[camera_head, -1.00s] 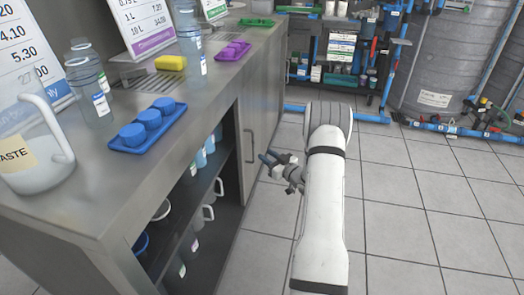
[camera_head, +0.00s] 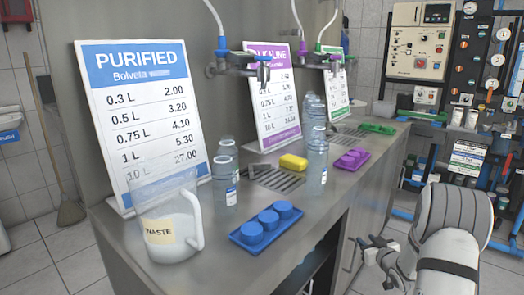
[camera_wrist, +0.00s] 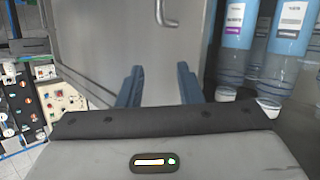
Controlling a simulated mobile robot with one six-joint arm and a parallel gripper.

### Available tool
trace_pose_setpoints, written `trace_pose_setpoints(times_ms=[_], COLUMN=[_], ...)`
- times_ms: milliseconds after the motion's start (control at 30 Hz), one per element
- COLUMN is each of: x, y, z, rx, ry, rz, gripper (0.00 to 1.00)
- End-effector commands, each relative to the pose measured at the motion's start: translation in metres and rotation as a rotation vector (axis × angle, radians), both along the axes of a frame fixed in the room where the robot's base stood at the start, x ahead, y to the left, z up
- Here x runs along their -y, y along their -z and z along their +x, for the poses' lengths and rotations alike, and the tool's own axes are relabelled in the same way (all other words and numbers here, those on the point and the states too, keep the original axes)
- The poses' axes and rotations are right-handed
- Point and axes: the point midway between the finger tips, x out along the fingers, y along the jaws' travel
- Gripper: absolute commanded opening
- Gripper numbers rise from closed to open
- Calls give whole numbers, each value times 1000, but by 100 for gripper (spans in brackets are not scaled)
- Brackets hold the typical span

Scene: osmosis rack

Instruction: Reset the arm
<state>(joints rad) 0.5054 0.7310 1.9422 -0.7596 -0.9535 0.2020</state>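My gripper (camera_head: 379,249) is at the lower right in the head view, beside the front of the steel counter (camera_head: 207,259) and below its top. In the wrist view its two blue fingers (camera_wrist: 160,86) stand apart with nothing between them. Beyond them is a grey cabinet door (camera_wrist: 100,45) with a metal handle (camera_wrist: 165,14). My arm's white links fill the lower right corner of the head view.
On the counter are a WASTE jug (camera_head: 165,228), a blue tray (camera_head: 267,228) with blue caps, clear bottles (camera_head: 225,180), a yellow sponge (camera_head: 293,162) and a purple tray (camera_head: 351,160). Large blue bottles (camera_wrist: 234,25) stand right in the wrist view. A control panel (camera_head: 420,40) is behind.

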Motion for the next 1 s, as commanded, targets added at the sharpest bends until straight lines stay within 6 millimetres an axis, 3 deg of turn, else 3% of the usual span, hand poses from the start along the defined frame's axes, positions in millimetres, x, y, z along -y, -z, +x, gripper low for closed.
trace_pose_setpoints(times_ms=[33,267,467,767,1000], x=[-7,-30,-56,-104,-147], y=[-36,-123,-193,-284,-343], z=[-1,-23,-61,-145,-231], rx=[-25,-186,-330,-559,-757], ry=[19,128,208,282,291], rz=[-20,-82,-105,-93,-53], gripper=[33,33,33,33,33])
